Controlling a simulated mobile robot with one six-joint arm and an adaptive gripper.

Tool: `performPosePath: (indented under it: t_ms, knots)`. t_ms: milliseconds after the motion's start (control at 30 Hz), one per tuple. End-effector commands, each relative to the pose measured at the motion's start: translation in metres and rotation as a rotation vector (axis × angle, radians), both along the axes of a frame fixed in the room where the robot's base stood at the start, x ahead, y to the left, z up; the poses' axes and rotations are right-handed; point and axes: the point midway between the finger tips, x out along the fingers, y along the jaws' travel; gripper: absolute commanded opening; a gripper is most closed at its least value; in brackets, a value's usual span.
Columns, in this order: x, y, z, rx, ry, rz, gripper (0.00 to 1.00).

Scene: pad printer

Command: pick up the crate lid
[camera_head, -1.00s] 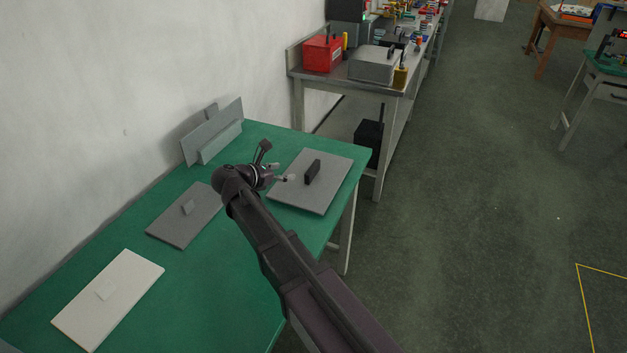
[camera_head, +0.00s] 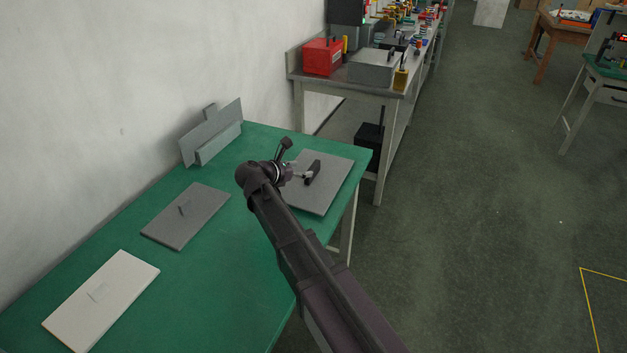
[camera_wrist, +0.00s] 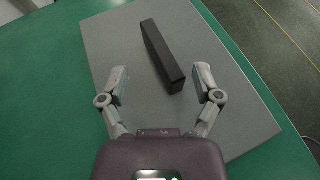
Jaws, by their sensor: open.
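The lid that my gripper is over is a flat grey plate (camera_head: 327,196) with an upright black handle (camera_head: 313,172), lying on the green table near its far right corner. The plate (camera_wrist: 185,30) and handle (camera_wrist: 163,56) also show in the wrist view. My gripper (camera_head: 306,175) is open at the handle. In the wrist view my gripper (camera_wrist: 160,81) has one finger on each side of the handle's near end, with gaps between. The handle slants slightly across the gap. Two more flat plates lie on the table, one dark grey (camera_head: 176,225) and one off-white (camera_head: 90,312), each with a small handle.
A metal bench (camera_head: 383,94) behind carries a red box (camera_head: 323,58) and a grey case (camera_head: 372,69). The floor at right is open.

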Motion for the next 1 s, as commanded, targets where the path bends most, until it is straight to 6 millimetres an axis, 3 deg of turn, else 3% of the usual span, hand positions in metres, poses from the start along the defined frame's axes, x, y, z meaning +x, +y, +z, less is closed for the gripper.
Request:
performPosePath:
  t_ms: [500,1000]
  knots:
    - [0.033,-0.027,-0.021,0.0,0.0,-0.001,0.82]
    - [0.036,-0.03,-0.021,0.0,0.0,0.001,0.82]
